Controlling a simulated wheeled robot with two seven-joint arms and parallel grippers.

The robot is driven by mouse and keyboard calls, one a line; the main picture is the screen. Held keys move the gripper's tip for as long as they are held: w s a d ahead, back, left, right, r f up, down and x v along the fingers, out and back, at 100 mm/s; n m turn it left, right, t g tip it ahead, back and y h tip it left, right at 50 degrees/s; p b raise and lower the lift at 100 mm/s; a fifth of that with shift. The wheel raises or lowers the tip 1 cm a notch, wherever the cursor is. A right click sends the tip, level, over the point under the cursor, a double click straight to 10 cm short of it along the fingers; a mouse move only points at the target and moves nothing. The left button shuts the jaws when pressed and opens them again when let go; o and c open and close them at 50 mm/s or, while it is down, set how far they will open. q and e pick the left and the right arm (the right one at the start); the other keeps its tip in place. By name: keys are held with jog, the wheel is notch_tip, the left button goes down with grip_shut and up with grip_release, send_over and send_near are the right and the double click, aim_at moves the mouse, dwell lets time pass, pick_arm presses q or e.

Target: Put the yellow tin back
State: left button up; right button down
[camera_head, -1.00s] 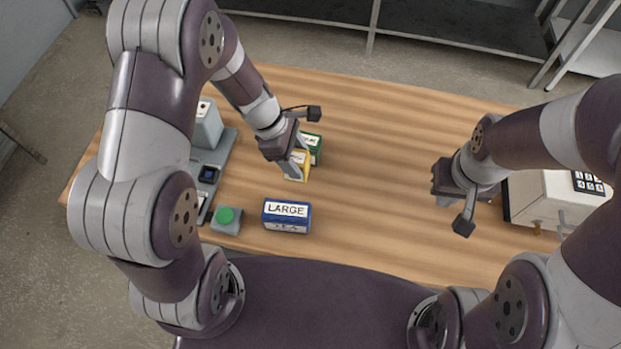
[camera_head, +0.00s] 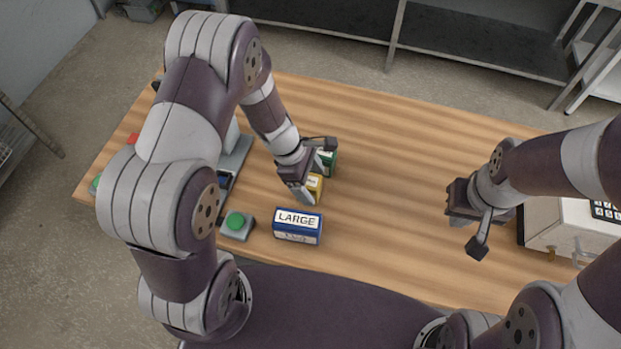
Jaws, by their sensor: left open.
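The yellow tin (camera_head: 315,187) stands on the wooden table, just in front of a green tin (camera_head: 327,161). My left gripper (camera_head: 306,192) is open at the yellow tin's left side and hides part of it. I cannot tell whether a finger touches the tin. My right gripper (camera_head: 468,228) hangs over the right part of the table, away from the tins. Its fingers are partly hidden, and I cannot tell how far apart they are.
A grey box with a green button (camera_head: 236,225) sits left of the blue tin. A grey device (camera_head: 232,156) stands behind it, partly hidden by my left arm. A pale machine with a keypad (camera_head: 570,226) is at the right. The table's middle (camera_head: 400,170) is clear.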

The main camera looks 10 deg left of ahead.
pick_arm(q)
jog(key=shift+r, duration=0.3)
jog(key=v, duration=1.2)
jog(key=s+a+m+y, duration=0.1)
jog(key=s+m, duration=0.3)
jog(key=m, duration=0.5)
jog(key=s+a+r+m+t+y+b, duration=0.1)
jog(key=s+a+m+y, duration=0.1)
jog(key=m, duration=0.7)
jog(key=shift+s+r+y, duration=0.25)
jog(key=shift+s+y, duration=0.45)
jog(key=shift+s, duration=0.5)
jog(key=shift+s, duration=0.1)
